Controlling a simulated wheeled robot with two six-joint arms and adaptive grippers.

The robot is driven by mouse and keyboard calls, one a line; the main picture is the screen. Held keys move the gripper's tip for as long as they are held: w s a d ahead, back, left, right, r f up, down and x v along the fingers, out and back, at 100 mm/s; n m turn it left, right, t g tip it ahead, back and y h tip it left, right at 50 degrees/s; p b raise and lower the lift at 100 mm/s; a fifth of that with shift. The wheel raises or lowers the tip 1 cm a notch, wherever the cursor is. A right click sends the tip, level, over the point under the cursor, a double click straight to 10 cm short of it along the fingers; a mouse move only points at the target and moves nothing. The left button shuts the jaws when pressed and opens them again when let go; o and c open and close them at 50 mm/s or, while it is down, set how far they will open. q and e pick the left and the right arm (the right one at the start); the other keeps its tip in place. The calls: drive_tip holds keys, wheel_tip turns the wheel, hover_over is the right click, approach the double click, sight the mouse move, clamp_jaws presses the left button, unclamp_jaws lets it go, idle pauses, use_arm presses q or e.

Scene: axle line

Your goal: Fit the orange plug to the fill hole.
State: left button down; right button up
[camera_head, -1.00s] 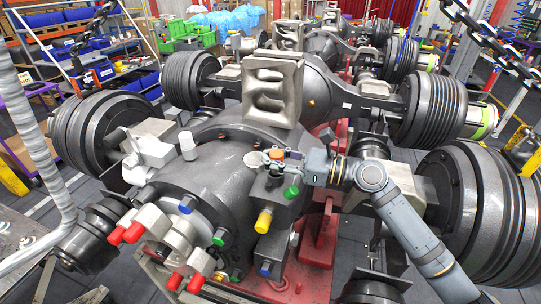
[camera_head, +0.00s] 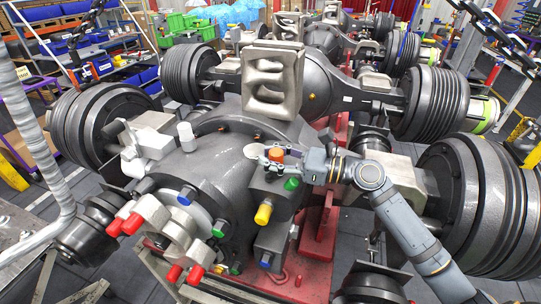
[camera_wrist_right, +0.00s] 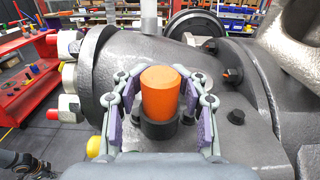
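The orange plug (camera_head: 276,154) stands upright on top of the large grey axle housing (camera_head: 215,165). In the right wrist view the orange plug (camera_wrist_right: 161,92) sits in a dark round collar (camera_wrist_right: 158,128); the fill hole itself is hidden beneath it. My right gripper (camera_head: 270,157) reaches in from the right at the plug. Its fingers (camera_wrist_right: 162,88), with purple pads, stand spread on both sides of the plug, with small gaps showing. My left gripper is not in view.
Yellow (camera_head: 263,213), green (camera_head: 291,184) and blue caps stick out of the housing's front. Large ribbed drums (camera_head: 480,200) flank it.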

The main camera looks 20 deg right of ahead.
drive_tip(key=shift+o, duration=1)
wheel_tip(320, 180, up, 10)
drive_tip(key=shift+f, duration=0.1)
